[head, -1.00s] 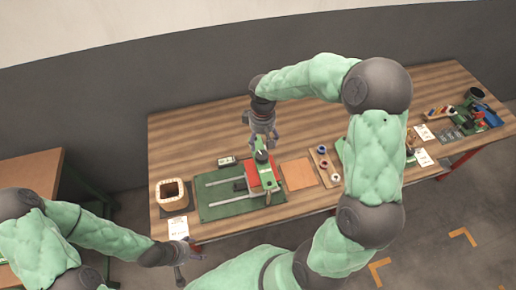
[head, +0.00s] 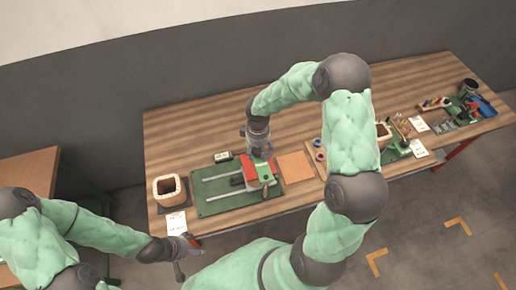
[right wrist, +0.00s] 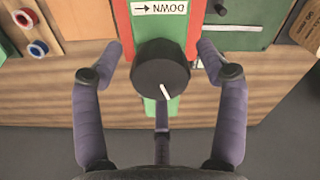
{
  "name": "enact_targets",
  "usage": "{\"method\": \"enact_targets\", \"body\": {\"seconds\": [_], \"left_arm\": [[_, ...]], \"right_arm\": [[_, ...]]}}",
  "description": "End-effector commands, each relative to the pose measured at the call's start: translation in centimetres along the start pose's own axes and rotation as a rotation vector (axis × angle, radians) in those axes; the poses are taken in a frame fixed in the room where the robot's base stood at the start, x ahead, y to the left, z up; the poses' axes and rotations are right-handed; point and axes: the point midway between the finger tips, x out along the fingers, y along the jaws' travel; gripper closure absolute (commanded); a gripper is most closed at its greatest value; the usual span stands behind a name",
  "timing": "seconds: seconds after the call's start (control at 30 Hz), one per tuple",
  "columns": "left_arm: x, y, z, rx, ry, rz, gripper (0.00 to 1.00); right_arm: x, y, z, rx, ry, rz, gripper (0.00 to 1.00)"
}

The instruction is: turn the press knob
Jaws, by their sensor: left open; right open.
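The press knob (right wrist: 160,68) is round and black with a white pointer line, seen in the right wrist view. It sits on a green press arm by a red plate with a "DOWN" arrow label (right wrist: 159,8). My right gripper (right wrist: 160,58) is open, its fingers on both sides of the knob with gaps showing. In the head view the right gripper (head: 260,152) is above the green press (head: 265,172) and hides the knob. My left gripper (head: 185,257) is open and empty in front of the table's front left edge.
The press stands on a green base (head: 212,204) with two pale rails. The table (head: 200,125) is clear at the back left.

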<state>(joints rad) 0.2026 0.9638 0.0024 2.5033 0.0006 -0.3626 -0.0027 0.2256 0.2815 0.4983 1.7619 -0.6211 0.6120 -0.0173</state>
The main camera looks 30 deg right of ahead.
Motion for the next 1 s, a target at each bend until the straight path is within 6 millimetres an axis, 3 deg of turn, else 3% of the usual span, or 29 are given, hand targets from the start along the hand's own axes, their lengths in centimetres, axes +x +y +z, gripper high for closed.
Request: {"method": "enact_targets", "body": {"seconds": [0.07,0.2,0.27,0.47,0.73,1.0], "left_arm": [[0.0,0.0,0.0,0.000,0.000,0.000,0.26],[0.0,0.0,0.0,0.000,0.000,0.000,0.26],[0.0,0.0,0.0,0.000,0.000,0.000,0.26],[0.4,-0.1,0.0,0.000,0.000,0.000,0.26],[2.5,-0.9,-0.1,0.000,0.000,0.000,0.26],[2.7,-1.0,-0.1,0.000,0.000,0.000,0.26]], "right_arm": [[0.0,0.0,0.0,0.000,0.000,0.000,0.29],[0.0,0.0,0.0,0.000,0.000,0.000,0.69],[0.0,0.0,0.0,0.000,0.000,0.000,0.82],[0.1,0.0,0.0,0.015,0.002,0.000,0.82],[0.2,0.0,-0.1,0.148,0.003,0.001,0.82],[0.0,0.0,0.0,0.191,0.000,0.000,0.82]]}}
